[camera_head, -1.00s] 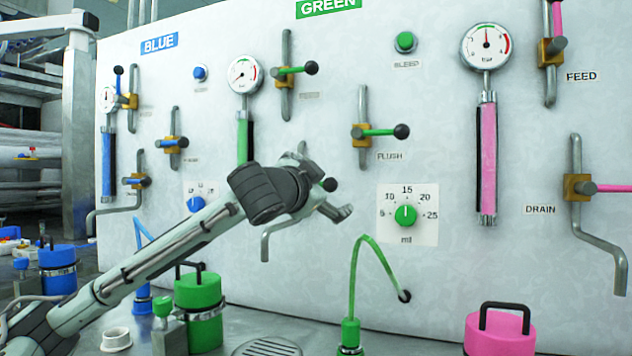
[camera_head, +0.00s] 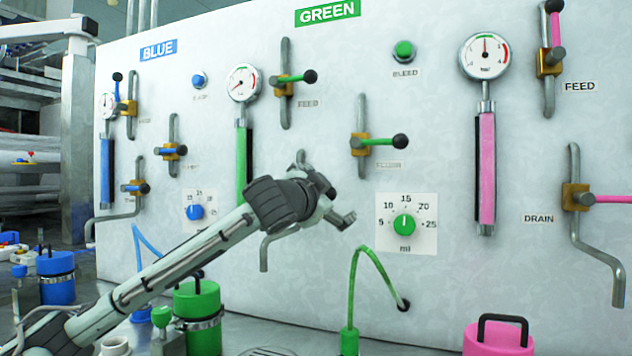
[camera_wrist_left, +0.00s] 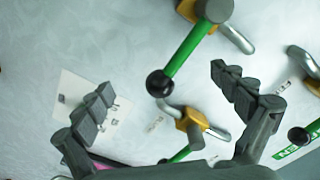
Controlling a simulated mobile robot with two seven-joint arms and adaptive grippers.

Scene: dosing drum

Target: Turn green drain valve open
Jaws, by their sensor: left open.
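The green drain valve is mostly hidden behind my left arm in the head view; its bent grey pipe (camera_head: 264,254) shows below the wrist. In the left wrist view, a near valve with a green lever (camera_wrist_left: 187,52) and black knob (camera_wrist_left: 159,83) appears to be this drain valve. My left gripper (camera_head: 338,203) is in front of the panel at that valve. In the wrist view its fingers are spread, with the knob between them in the picture and no contact visible. My right gripper is not in view.
The green flush valve (camera_head: 361,141) is above right of the gripper, and the green dial (camera_head: 404,224) is to its right. A green hose (camera_head: 354,285) arches below. A green canister (camera_head: 199,315) stands under my forearm. The pink drain valve (camera_head: 576,197) is far right.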

